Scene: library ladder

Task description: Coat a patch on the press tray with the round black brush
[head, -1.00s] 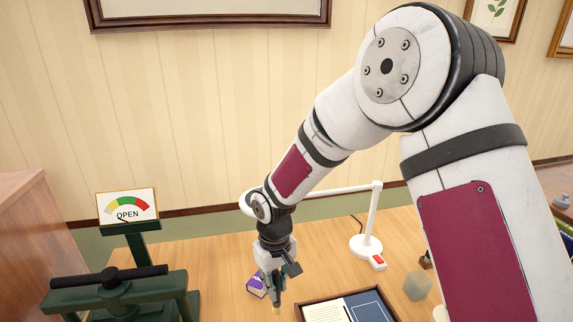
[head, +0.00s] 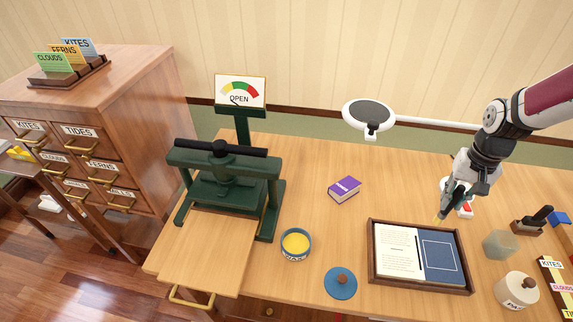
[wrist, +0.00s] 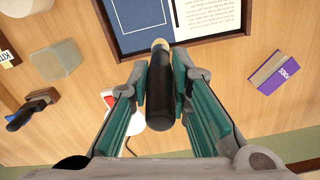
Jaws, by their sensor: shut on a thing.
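My gripper (head: 452,198) is shut on the round black brush (wrist: 161,95), seen in the wrist view. The brush's thick black handle sits between the fingers, and its pale yellowish tip points away from my wrist. In the head view the tip is by the back edge of a dark-framed tray (head: 371,262); I cannot tell whether it touches. This tray holds a printed white page (head: 397,250) and a blue panel (head: 440,262) with a thin white outlined rectangle. The green press (head: 225,185) stands left, with a wooden board at its front (head: 205,262).
A bowl of yellow paste (head: 296,244) and a blue lid (head: 340,283) lie between press and tray. A purple book (head: 344,189) lies behind. A translucent block (head: 499,244), a white pot (head: 516,290) and a black-handled tool (head: 540,216) stand right. A ring lamp (head: 369,114) overhangs the back.

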